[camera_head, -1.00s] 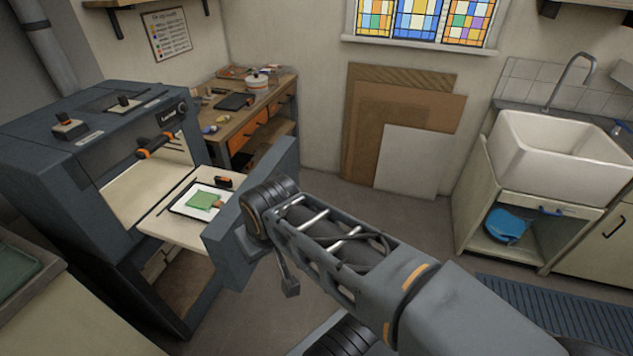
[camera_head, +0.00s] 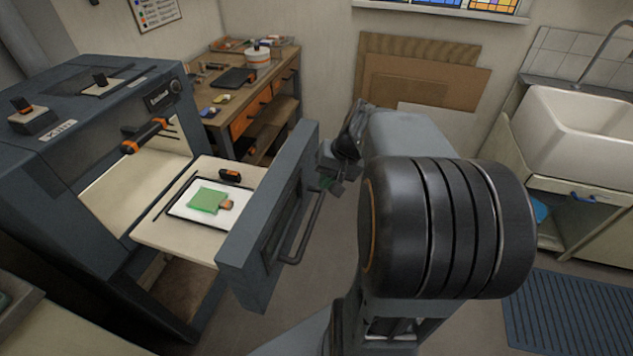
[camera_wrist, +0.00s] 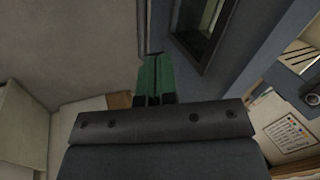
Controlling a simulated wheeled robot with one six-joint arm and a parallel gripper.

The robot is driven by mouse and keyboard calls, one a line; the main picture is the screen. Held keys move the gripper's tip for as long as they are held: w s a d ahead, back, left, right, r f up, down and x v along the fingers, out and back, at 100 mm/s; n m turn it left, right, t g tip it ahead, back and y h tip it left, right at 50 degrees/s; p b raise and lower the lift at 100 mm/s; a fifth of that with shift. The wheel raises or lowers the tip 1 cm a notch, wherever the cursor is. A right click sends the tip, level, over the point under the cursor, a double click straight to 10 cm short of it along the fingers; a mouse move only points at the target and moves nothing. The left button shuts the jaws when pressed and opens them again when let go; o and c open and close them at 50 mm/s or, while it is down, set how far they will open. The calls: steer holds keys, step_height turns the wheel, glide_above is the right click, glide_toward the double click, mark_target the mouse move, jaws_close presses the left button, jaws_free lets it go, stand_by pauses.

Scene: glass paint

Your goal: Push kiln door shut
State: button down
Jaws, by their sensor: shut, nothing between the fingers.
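The kiln (camera_head: 75,160) is a dark blue-grey box at the left of the head view. Its door (camera_head: 252,265) is a thick slab standing out in front of the opening, with a pale shelf (camera_head: 160,238) between. The door has a bar handle (camera_head: 303,235) and a dark recessed panel on its outer face. My gripper (camera_head: 329,182) is shut and empty beside the door's outer face, near the handle's upper end. In the wrist view its green fingers (camera_wrist: 155,78) are together, with the door (camera_wrist: 248,50) close on the right. I cannot tell whether they touch it.
A white tray (camera_head: 180,209) with a green glass piece (camera_head: 208,199) lies on the shelf. A workbench (camera_head: 222,112) with orange drawers stands behind. Boards (camera_head: 425,85) lean on the wall; a sink (camera_head: 590,130) is at right. Floor in front of the door is open.

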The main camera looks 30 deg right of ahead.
steer(key=w+d+f+m+t+y+b, duration=0.1)
steer(key=w+d+f+m+t, duration=0.1)
steer(key=d, duration=0.4)
steer(key=w+d+f+m+t+y+b, duration=0.1)
steer(key=d+f+t+y, duration=0.1)
steer(key=d, duration=0.4)
steer(key=p, duration=0.1)
glide_toward(311, 178)
steer(key=x, duration=0.5)
steer(key=shift+a+f, duration=0.2)
steer(key=shift+f, duration=0.15)
steer(key=shift+w+a, duration=0.3)
steer(key=shift+w, duration=0.05)
